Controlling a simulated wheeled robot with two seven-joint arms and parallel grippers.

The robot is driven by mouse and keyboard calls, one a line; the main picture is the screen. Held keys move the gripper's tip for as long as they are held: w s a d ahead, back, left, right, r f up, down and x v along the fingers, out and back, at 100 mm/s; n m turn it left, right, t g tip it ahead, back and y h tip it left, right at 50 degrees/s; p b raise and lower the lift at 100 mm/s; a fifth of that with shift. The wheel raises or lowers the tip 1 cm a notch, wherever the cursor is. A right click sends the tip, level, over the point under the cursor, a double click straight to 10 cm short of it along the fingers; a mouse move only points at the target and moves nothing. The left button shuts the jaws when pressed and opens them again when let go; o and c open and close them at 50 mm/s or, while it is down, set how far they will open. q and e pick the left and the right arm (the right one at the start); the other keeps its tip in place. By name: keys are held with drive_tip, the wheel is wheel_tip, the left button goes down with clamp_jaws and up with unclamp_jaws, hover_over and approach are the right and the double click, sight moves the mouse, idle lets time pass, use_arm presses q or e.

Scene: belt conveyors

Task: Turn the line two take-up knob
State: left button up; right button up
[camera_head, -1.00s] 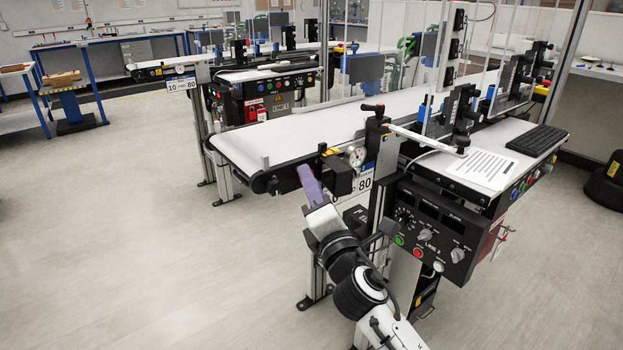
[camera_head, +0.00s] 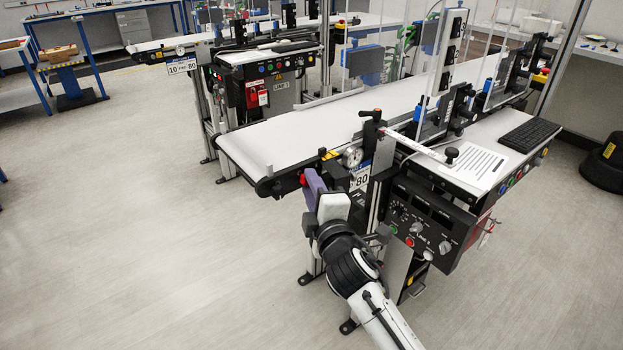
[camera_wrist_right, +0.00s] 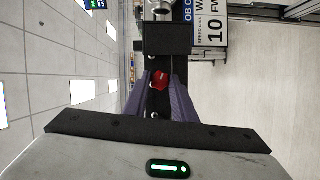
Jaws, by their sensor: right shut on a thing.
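The near conveyor is line two, with its LINE 2 control box (camera_head: 427,222) under the right side of the belt. A red knob (camera_head: 303,180) shows at the belt's near end in the head view, by the purple fingers of my right gripper (camera_head: 313,186). In the right wrist view the red knob (camera_wrist_right: 160,83) sits between the two purple fingers of the right gripper (camera_wrist_right: 162,90), which is shut on it. The fingers partly hide the knob in the head view, and its turn angle cannot be told. My left gripper is not in view.
A round gauge (camera_head: 352,157) and an 80 sign (camera_head: 360,178) stand close to the right gripper. The line two belt (camera_head: 290,135) looks bare at its near end. A keyboard (camera_head: 530,135) and paper (camera_head: 475,165) lie to the right. Floor at left is clear.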

idle(0.3)
drive_tip(key=o, duration=1)
drive_tip(key=shift+o, duration=0.2)
drive_tip(key=v, duration=1)
drive_tip(key=shift+s, duration=0.15)
